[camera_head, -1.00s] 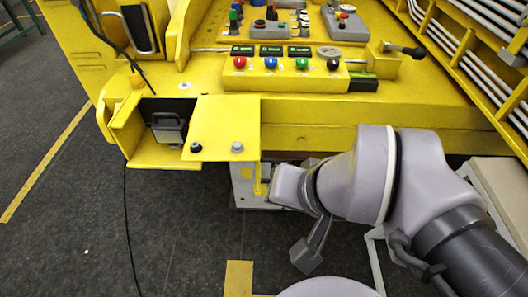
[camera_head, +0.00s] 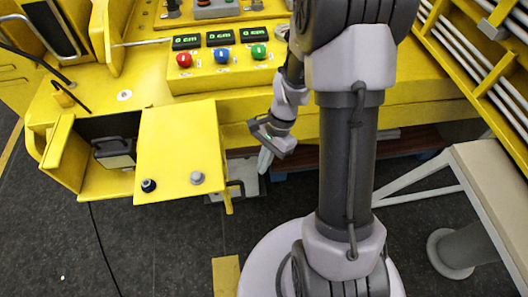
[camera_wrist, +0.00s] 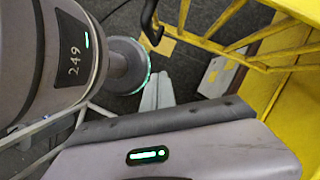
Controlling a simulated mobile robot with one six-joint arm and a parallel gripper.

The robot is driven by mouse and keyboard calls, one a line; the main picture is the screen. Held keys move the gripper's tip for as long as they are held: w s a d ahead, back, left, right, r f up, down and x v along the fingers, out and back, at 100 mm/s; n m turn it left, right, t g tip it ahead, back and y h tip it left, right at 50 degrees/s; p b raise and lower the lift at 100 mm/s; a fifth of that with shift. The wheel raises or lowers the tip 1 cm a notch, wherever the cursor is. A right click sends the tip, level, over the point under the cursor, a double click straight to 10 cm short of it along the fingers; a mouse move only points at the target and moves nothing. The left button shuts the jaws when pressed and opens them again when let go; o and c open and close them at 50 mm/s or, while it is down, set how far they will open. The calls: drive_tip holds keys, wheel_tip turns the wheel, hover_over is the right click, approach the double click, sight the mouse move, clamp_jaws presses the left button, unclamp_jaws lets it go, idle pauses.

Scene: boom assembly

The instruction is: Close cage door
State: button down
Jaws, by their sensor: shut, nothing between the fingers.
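The cage door (camera_wrist: 225,42), a yellow barred frame, stands at the upper right of the wrist view, with a black handle (camera_wrist: 151,28) at its left end. In the head view, only a yellow end and dark handle of the door (camera_head: 229,203) show beneath a yellow plate; the rest is hidden. How far it stands open is unclear. My gripper (camera_head: 265,161) hangs empty in front of the yellow machine, right of that handle and apart from it. In the wrist view, my gripper (camera_wrist: 158,92) has its pale fingers together, pointing towards the floor below the door.
The yellow plate (camera_head: 180,145) with two knobs juts out beside an open yellow box (camera_head: 110,185). A button panel (camera_head: 223,61) sits on the machine above. A light bench (camera_head: 490,180) stands at the right. Dark floor is clear in front at the left.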

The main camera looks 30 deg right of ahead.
drive_tip(key=a+f, duration=0.1)
drive_tip(key=s+a+b, duration=0.1)
drive_tip(key=a, duration=0.1)
drive_tip(key=a+f+b, duration=0.1)
drive_tip(key=a, duration=0.1)
drive_tip(key=shift+s+f, duration=0.3)
